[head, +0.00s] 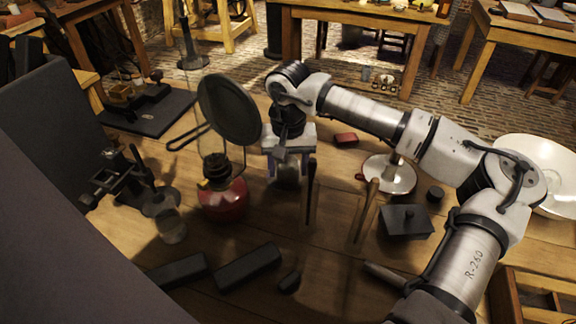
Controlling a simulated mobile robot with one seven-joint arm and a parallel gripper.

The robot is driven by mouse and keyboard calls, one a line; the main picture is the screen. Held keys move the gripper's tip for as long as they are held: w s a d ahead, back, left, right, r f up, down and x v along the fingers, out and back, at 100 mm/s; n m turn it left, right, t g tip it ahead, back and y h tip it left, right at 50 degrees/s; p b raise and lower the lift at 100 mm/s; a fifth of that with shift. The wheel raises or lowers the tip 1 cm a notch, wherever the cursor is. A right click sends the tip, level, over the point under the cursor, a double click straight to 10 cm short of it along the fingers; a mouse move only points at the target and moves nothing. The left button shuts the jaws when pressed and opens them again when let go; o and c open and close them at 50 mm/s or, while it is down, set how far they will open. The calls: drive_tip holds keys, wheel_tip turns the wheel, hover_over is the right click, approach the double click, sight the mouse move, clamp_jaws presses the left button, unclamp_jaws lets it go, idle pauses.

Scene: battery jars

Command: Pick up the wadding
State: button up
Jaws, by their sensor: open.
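My gripper (288,180) points straight down over the middle of the workbench (325,255), its two fingers apart. A small glass jar (288,174) shows between and below the fingers; I cannot tell whether they touch it. I cannot make out any wadding for certain. It may be inside or behind the jar, hidden by the gripper and the dim light.
A red oil lamp (222,200) and a round dark pan (229,108) stand close left of my gripper. Upright tools (311,195) stand close right. A lidded dark box (406,221) and a white dish (400,178) lie further right. Dark blocks (247,267) lie in front.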

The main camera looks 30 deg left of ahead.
sight(288, 162)
drive_tip(key=shift+f, duration=0.45)
drive_tip(key=shift+c, duration=0.3)
drive_tip(key=c, duration=0.7)
drive_tip(key=shift+c, duration=0.2)
drive_tip(key=shift+r, duration=0.1)
wheel_tip(288, 162, up, 20)
drive_tip(key=shift+b, duration=0.35)
